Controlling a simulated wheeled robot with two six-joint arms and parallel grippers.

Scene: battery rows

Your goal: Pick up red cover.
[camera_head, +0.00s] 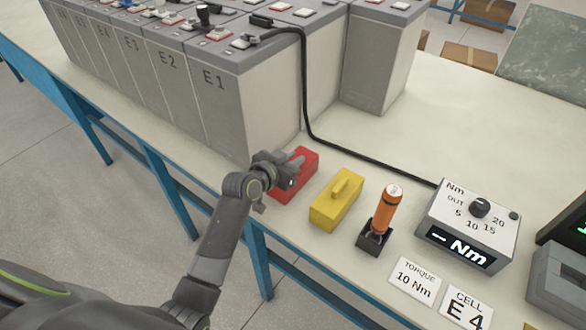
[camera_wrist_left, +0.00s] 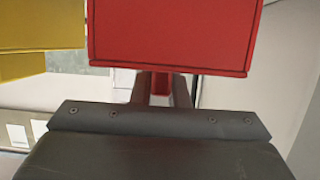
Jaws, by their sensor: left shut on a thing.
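The red cover (camera_head: 297,182) is a box-shaped block beside the front corner of battery E1 (camera_head: 222,110). My left gripper (camera_head: 290,178) comes in from the left and is shut on the red cover's handle. In the left wrist view the red cover (camera_wrist_left: 172,35) fills the top middle, with its narrow red handle between the two fingers (camera_wrist_left: 160,88). I cannot tell whether the cover touches the table or is slightly above it. My right gripper is not in view.
A yellow cover (camera_head: 336,200) stands just right of the red one. Further right are an orange tool (camera_head: 386,212) in a black holder, a torque meter (camera_head: 468,226) with a black cable, and cards reading 10 Nm and E4. The table behind the meter is clear.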

